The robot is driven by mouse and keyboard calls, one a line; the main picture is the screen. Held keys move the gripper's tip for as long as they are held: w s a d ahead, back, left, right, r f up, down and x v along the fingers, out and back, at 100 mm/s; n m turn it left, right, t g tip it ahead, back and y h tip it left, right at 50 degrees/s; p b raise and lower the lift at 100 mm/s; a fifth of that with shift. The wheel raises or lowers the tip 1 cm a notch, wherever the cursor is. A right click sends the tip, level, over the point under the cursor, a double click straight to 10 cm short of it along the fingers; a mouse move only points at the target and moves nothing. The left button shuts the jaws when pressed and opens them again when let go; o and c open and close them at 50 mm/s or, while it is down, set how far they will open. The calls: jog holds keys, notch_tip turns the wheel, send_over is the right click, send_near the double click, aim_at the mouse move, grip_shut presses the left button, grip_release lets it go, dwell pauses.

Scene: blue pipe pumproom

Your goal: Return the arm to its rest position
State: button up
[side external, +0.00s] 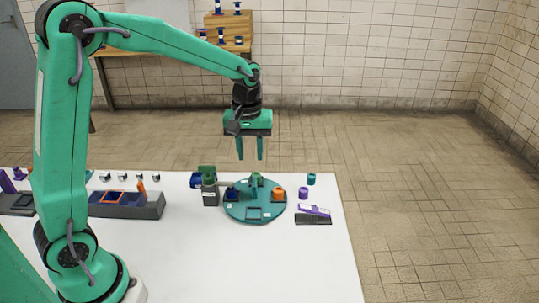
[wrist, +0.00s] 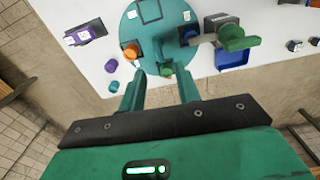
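My gripper (side external: 250,148) hangs from the green arm above the white table (side external: 318,273), fingers pointing down. Its two green fingers are apart with nothing between them in the side view. In the wrist view the gripper (wrist: 160,92) also shows spread fingers. Below it lies a round teal plate (side external: 236,212), with a green part (side external: 256,180), an orange part (side external: 278,194) and a dark blue part (side external: 232,193) on it. The gripper is clear of all of them.
A dark stand with a green top (side external: 208,180) is left of the plate. Purple (side external: 303,192) and teal (side external: 311,179) rings and a dark holder with purple pieces (side external: 313,214) are right of it. A long dark tray (side external: 128,205) is at left. The air around my gripper is free.

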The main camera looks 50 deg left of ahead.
jog(key=s+d+r+m+t, duration=0.1)
jog(key=s+r+m, duration=0.3)
jog(key=s, duration=0.6)
jog(key=s+d+r+m+t, duration=0.1)
jog(key=s+r+m+t, duration=0.3)
jog(key=s, duration=0.7)
jog(key=shift+r, duration=0.45)
